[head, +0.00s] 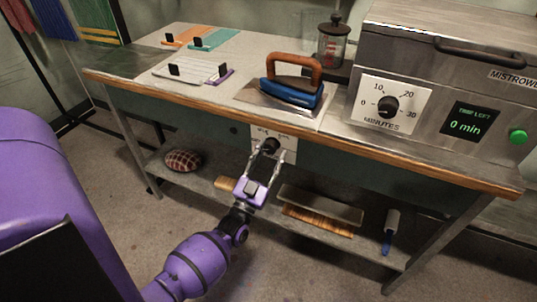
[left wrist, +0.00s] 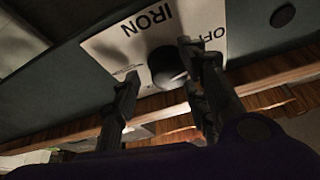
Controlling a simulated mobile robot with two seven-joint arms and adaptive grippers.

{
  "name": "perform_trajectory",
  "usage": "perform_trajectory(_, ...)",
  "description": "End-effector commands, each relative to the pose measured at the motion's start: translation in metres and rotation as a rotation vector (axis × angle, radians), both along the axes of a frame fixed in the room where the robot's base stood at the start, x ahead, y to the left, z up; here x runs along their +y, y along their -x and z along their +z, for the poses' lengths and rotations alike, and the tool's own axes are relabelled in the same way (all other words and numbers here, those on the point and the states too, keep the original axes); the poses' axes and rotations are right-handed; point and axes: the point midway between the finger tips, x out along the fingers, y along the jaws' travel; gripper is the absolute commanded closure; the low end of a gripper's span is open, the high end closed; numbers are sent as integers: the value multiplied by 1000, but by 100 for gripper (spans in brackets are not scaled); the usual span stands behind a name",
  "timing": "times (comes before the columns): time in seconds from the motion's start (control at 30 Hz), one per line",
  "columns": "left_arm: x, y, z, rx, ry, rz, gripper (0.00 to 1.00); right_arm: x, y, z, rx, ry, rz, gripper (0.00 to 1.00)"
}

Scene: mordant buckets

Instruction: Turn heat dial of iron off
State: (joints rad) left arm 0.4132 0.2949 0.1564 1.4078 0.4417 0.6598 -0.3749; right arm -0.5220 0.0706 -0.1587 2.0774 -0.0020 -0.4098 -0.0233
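The iron's heat dial is a round black knob (head: 270,146) on a white plate (head: 287,142) on the table's front apron. In the left wrist view the plate (left wrist: 105,42) reads "IRON" and "OFF", and the knob (left wrist: 164,66) is partly hidden by a finger. My left gripper (head: 264,163) is open at the dial, its fingers (left wrist: 160,68) on either side of the knob. The left-hand finger shows a gap to it; the other overlaps its edge, contact unclear. The knob's pointer cannot be read. The blue iron (head: 292,93) with a brown handle rests on the tabletop. My right gripper is out of view.
A metal press (head: 450,75) with a minutes dial (head: 388,106) and green button (head: 518,136) stands at right. Pads and swatches (head: 190,67) and a glass jar (head: 332,45) are on the table. The lower shelf (head: 330,225) holds a cushion, boards and a brush.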

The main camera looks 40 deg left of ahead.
Motion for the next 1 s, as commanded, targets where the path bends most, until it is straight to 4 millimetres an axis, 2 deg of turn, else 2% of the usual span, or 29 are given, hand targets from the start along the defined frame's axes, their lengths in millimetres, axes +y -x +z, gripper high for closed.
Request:
perform_trajectory(0.47,2,3,-1,0,-2,4,60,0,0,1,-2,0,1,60)
perform_trajectory(0.57,1,13,-6,1,0,5,60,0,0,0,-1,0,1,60)
perform_trajectory(1.0,-15,92,-37,1,-1,3,60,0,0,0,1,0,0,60)
